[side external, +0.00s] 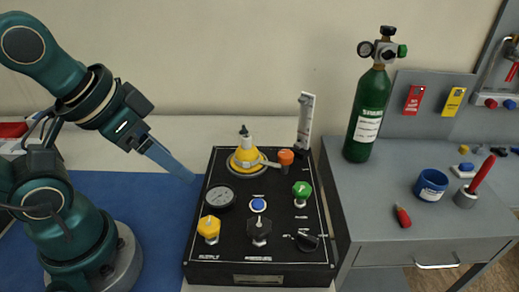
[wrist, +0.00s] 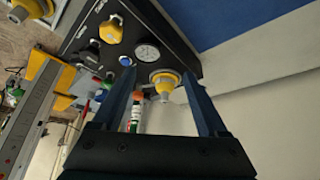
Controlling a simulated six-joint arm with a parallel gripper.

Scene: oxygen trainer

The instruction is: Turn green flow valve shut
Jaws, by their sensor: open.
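The green flow valve (side external: 301,190) is a green knob on the right side of the black sloped panel (side external: 225,255). Its exact turn angle is too small to read. My gripper (side external: 190,178) is at the panel's left edge, well to the left of the green knob and apart from it. In the wrist view, its two long fingers (wrist: 160,75) are spread with nothing held between them. A small green patch there, partly behind the left finger, may be the green knob, but I cannot tell for sure.
The panel also carries a gauge (side external: 220,198), yellow knob (side external: 209,226), black knob (side external: 259,228), blue button (side external: 258,204), orange knob (side external: 286,157) and yellow dome fitting (side external: 246,158). A flowmeter tube (side external: 306,120) stands behind. A green cylinder (side external: 368,115) stands on the grey cabinet at right.

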